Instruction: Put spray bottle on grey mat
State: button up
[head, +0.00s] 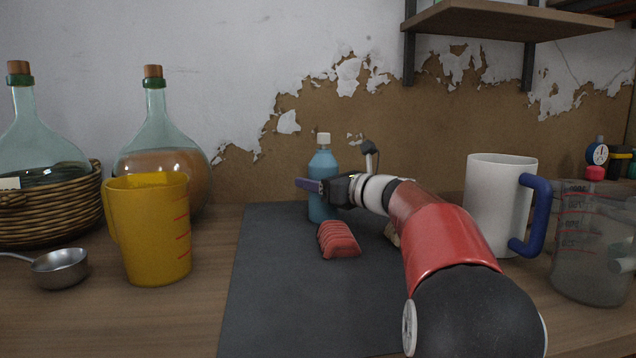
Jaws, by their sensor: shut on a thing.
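The spray bottle, a blue bottle with a white cap (322,160), is upright over the far part of the dark grey mat (285,290). Its base appears at or just above the mat; I cannot tell whether it touches. My gripper (318,187) reaches in from the right and is shut on the bottle at mid-height. A purple finger crosses in front of the bottle; the other finger is hidden.
A red ridged block (338,240) lies on the mat in front of the bottle. A yellow measuring jug (152,235) and a metal scoop (60,268) stand left. A white mug (497,205) and a clear jug (590,250) stand right. The mat's front left is clear.

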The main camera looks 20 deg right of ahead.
jog(key=o, duration=1.5)
jog(key=shift+f, duration=0.1)
jog(key=shift+c, duration=0.2)
jog(key=v, duration=1.2)
jog(key=shift+b, duration=0.4)
